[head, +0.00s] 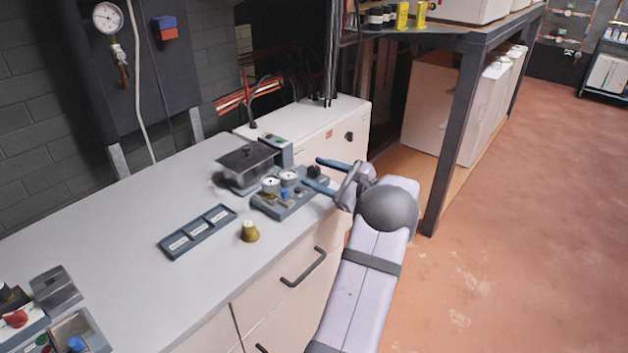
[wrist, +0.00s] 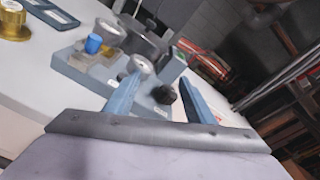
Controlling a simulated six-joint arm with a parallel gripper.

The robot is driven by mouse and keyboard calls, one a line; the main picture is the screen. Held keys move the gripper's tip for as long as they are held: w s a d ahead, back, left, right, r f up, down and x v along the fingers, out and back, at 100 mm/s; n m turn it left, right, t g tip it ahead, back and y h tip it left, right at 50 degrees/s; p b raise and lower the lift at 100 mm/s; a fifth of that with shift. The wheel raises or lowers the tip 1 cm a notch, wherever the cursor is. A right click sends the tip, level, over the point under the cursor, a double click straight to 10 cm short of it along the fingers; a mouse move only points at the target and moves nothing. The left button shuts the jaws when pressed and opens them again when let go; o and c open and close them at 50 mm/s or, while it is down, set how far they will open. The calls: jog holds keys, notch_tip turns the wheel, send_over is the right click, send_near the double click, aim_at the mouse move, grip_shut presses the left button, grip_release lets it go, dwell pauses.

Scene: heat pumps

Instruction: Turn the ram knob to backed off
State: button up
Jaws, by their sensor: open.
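A grey-blue block (head: 287,205) stands on the bench and carries two round gauges (head: 288,178), a blue knob (head: 284,194) and a black knob (head: 314,172) at its right end. The black knob (wrist: 163,94) also shows in the wrist view, and may be the ram knob; I cannot read its label or setting. My gripper (head: 313,170) is open, with its two blue fingers pointing left at this right end. In the wrist view, the black knob lies between the open fingers (wrist: 159,80). I cannot tell whether either finger touches it.
A dark lidded pot (head: 246,165) stands just behind the block, with a white cabinet (head: 330,128) at the back. The bench front left of centre (head: 190,300) is clear.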

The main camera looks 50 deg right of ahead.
aim_at(318, 172)
jog(key=s+m+h, duration=0.1)
jog(key=m, duration=0.1)
jog(key=s+d+f+m+h+b, duration=0.1)
jog(key=m, duration=0.2)
jog(key=s+d+f+m+t+h, duration=0.1)
jog(key=m, duration=0.1)
jog(key=shift+m, duration=0.3)
jog(key=shift+w+d+p, duration=0.15)
jog(key=shift+w+d, duration=0.1)
jog(key=shift+w, duration=1)
jog(key=shift+w+d+p, duration=0.2)
jog(key=shift+w+d, duration=0.05)
jog(key=shift+w, duration=0.95)
jog(key=shift+w+d+p, duration=0.15)
jog(key=shift+w+d, duration=0.1)
jog(key=shift+w, duration=1)
jog(key=c, duration=1.1)
